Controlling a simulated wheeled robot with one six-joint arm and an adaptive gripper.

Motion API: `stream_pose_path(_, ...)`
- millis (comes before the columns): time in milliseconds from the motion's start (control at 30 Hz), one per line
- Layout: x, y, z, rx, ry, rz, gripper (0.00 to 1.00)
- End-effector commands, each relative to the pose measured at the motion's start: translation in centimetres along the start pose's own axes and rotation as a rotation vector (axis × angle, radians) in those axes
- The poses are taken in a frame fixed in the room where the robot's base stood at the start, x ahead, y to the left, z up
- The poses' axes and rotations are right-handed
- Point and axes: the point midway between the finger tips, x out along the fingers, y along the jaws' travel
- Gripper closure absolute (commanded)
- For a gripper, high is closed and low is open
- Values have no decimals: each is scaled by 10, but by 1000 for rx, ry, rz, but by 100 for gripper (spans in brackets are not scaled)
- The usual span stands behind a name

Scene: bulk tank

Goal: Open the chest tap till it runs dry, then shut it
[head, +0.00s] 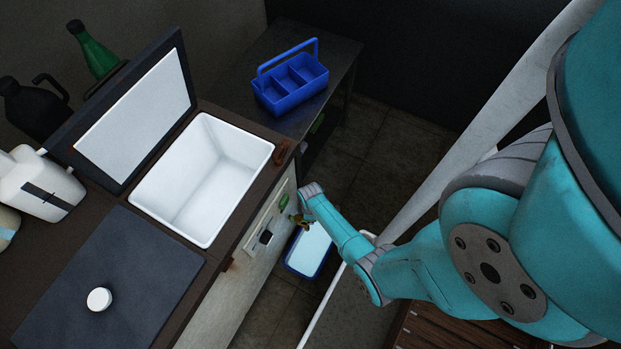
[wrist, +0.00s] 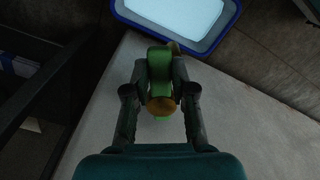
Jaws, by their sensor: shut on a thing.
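The chest (head: 236,255) stands with one lid raised, showing its white inner tank (head: 200,180). I see no clear water line in the tank; a thin layer on its floor cannot be told. The chest tap is on the front side, low; in the wrist view its green handle (wrist: 159,58) and brass end (wrist: 161,106) show. My gripper (wrist: 160,72) is shut on the green handle, one finger on each side. The tap's spout and any stream are hidden. A blue tub (head: 290,267) sits on the floor below, holding pale liquid; it also shows in the wrist view (wrist: 122,14).
A blue caddy (head: 290,95) stands on a dark side table (head: 335,60). A white jug (head: 40,185), a dark can (head: 35,108) and a green bottle (head: 97,55) stand at the left. The second lid (head: 120,270) is closed. Open floor (head: 400,140) lies beyond the tub.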

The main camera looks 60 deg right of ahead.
Motion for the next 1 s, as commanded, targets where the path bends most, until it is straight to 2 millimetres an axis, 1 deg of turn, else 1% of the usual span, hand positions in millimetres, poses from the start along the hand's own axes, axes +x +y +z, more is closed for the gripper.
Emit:
stream_pose_path(600, 0, 28, -8, -581, 0, 1, 100)
stream_pose_path(800, 0, 35, -14, -742, 0, 2, 100)
stream_pose_path(1000, 0, 38, -18, -861, -1, 0, 100)
